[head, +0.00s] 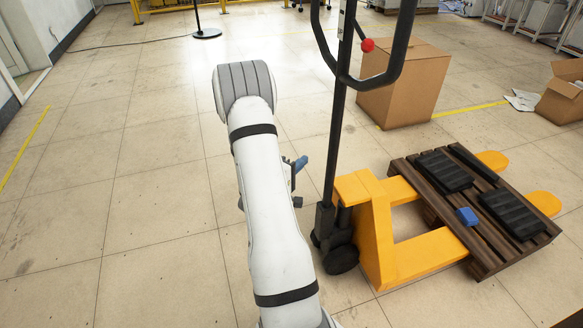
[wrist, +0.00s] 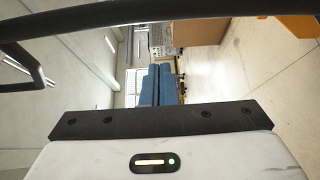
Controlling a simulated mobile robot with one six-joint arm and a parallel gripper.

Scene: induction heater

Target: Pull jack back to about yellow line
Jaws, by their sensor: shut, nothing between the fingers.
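The yellow pallet jack (head: 378,232) stands on the tiled floor at the right of the head view, its forks under a brown pallet. Its black upright pole (head: 337,130) rises to a looped handle (head: 395,55) with a red knob. Black bars that look like this handle (wrist: 150,18) cross the top and left of the wrist view. My gripper (head: 301,163) is left of the pole in the head view. Its blue fingers (wrist: 158,85) are shut and empty. Whether it touches the handle cannot be told. One yellow floor line (head: 25,147) is at left, another (head: 470,109) at right.
The pallet (head: 485,262) carries black slabs (head: 442,172) and a small blue item (head: 467,216). A large cardboard box (head: 405,88) stands behind the jack, and an open box (head: 562,95) at far right. The floor at left is clear up to the wall.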

